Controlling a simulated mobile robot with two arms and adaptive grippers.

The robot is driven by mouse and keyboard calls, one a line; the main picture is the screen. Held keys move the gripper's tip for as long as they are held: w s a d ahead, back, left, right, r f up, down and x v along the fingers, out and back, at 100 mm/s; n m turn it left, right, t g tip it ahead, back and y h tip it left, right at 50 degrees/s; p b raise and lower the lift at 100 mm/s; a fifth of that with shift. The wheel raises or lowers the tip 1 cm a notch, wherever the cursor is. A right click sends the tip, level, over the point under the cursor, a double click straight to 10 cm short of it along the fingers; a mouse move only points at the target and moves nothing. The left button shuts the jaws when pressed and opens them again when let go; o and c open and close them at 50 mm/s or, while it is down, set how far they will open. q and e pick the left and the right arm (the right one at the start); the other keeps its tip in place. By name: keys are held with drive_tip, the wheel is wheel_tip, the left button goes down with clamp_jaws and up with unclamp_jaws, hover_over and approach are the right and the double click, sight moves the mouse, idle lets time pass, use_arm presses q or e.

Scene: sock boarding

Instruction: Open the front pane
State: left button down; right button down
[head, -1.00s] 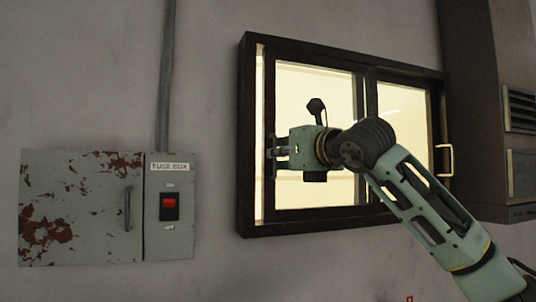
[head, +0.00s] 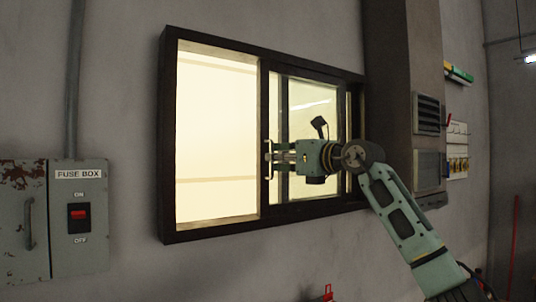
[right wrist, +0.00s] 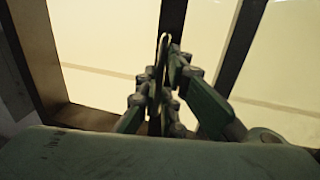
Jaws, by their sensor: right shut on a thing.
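The window (head: 168,140) is set in the wall in a thick dark frame. Its front pane (head: 300,100), dark-framed, stands over the right half, overlapping the other pane. The left half shows a wide bright area. My right gripper (head: 270,158) is shut on the pale metal handle (head: 267,148) at the front pane's left edge. In the right wrist view the fingers (right wrist: 166,75) close around the handle (right wrist: 163,42), partly hiding it. My left gripper is not in view.
A grey fuse box (head: 82,240) with a red switch hangs on the wall at the left. A dark column (head: 392,80) with a vented cabinet (head: 428,115) stands close to the right of the window. The wall below the window is clear.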

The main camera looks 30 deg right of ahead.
drive_tip(key=shift+r, duration=0.1)
drive_tip(key=c, duration=1.9)
unclamp_jaws()
drive_tip(key=shift+s, duration=0.15)
drive_tip(key=v, duration=1.1)
drive_tip(key=shift+s+d, duration=0.15)
drive_tip(key=shift+s, duration=0.25)
